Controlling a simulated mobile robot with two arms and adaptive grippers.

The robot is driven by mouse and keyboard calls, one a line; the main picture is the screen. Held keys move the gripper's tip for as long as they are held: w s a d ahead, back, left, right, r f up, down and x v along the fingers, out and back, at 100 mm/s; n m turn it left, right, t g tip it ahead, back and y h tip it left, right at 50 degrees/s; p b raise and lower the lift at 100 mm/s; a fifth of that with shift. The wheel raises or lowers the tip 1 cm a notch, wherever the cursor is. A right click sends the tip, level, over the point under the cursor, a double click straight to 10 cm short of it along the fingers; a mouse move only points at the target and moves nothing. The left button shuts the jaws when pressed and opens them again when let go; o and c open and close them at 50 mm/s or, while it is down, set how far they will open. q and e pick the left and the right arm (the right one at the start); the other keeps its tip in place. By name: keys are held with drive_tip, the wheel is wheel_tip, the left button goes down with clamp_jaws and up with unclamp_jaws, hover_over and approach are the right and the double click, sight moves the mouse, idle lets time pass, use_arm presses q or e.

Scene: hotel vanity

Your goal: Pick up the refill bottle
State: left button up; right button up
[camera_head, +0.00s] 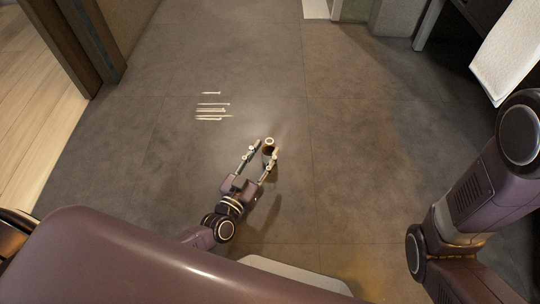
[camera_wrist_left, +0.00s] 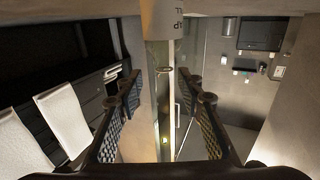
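The refill bottle (camera_head: 269,143) is small and dark brown with a pale ring-shaped top in the head view. It is at the fingertips of my left gripper (camera_head: 265,148). The two fingers are spread apart, with the bottle in or just beyond the gap; I cannot tell whether either finger touches it. In the left wrist view, a beige cylinder with dark lettering (camera_wrist_left: 162,18), apparently the bottle, shows at the top edge between the open fingers (camera_wrist_left: 163,85). Most of it is cut off by the frame. My right arm shows at the right of the head view; its gripper is out of frame.
Grey tiled floor (camera_head: 345,120) spreads widely around the left gripper. Several thin pale strips (camera_head: 213,110) show to its upper left. A white towel (camera_head: 511,50) hangs at the upper right. A dark door frame (camera_head: 85,40) stands at the left.

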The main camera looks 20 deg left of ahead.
sight(268, 143)
use_arm(q)
drive_tip(key=w+b, duration=0.3)
drive_tip(key=w, duration=0.1)
drive_tip(key=shift+f, duration=0.2)
drive_tip(key=shift+w+d+r, duration=0.1)
drive_tip(key=shift+w, duration=0.4)
drive_tip(key=shift+c, duration=0.7)
clamp_jaws()
drive_tip(key=shift+r, duration=0.1)
